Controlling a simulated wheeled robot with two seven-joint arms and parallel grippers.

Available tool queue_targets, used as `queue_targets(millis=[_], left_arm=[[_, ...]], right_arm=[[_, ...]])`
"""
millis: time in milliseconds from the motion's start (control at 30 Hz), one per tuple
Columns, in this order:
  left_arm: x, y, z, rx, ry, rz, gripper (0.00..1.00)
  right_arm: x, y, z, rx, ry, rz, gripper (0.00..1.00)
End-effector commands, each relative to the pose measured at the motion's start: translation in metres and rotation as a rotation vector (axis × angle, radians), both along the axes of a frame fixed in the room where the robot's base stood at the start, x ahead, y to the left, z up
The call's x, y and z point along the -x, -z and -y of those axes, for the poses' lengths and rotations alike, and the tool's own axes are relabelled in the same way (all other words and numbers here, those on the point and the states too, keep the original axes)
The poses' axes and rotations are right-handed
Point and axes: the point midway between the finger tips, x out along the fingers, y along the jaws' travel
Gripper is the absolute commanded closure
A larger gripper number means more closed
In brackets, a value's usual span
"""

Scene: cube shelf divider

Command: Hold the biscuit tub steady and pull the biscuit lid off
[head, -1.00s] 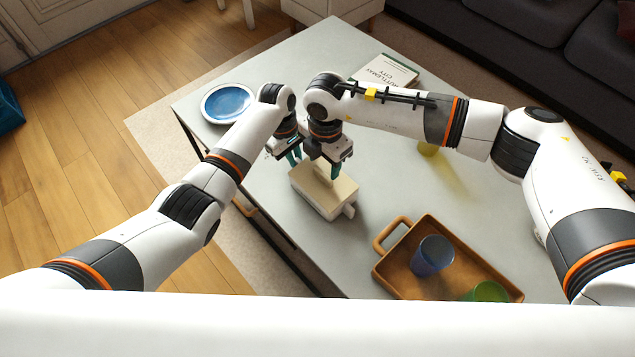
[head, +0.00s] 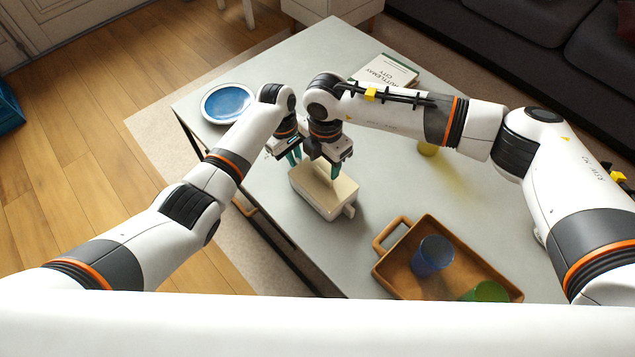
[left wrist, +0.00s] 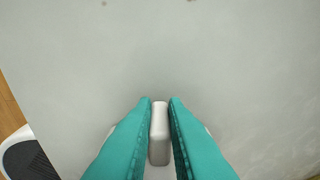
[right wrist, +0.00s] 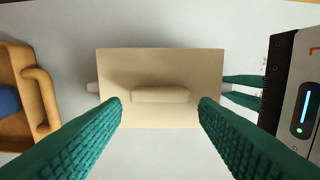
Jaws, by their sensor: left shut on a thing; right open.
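The biscuit tub (head: 314,201) is a pale box on the grey table, with a small handle at each end. The cream biscuit lid (right wrist: 115,75) sits on top of it and has a raised bar grip (right wrist: 160,95) in its middle. My left gripper (head: 294,158) is shut on the tub's far end handle (left wrist: 160,140); its teal fingers also show in the right wrist view (right wrist: 242,91). My right gripper (right wrist: 160,110) is open above the lid, with its fingers apart on either side of the bar grip and not touching it.
A brown tray (head: 391,279) with a blue cup (head: 433,255) and a green cup (head: 488,291) is right of the tub. A blue plate (head: 228,104), a book (head: 387,71) and a yellow cup (head: 428,148) stand farther back. The table beside the tub is clear.

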Motion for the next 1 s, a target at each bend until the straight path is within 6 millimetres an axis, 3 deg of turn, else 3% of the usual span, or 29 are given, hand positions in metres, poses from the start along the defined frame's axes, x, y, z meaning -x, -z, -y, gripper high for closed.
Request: queue_targets(millis=[1000], left_arm=[[0.001,0.002,-0.001,-0.028,0.0,0.024,1.0]], right_arm=[[0.0,-0.01,0.0,0.0,0.0,0.0,0.45]])
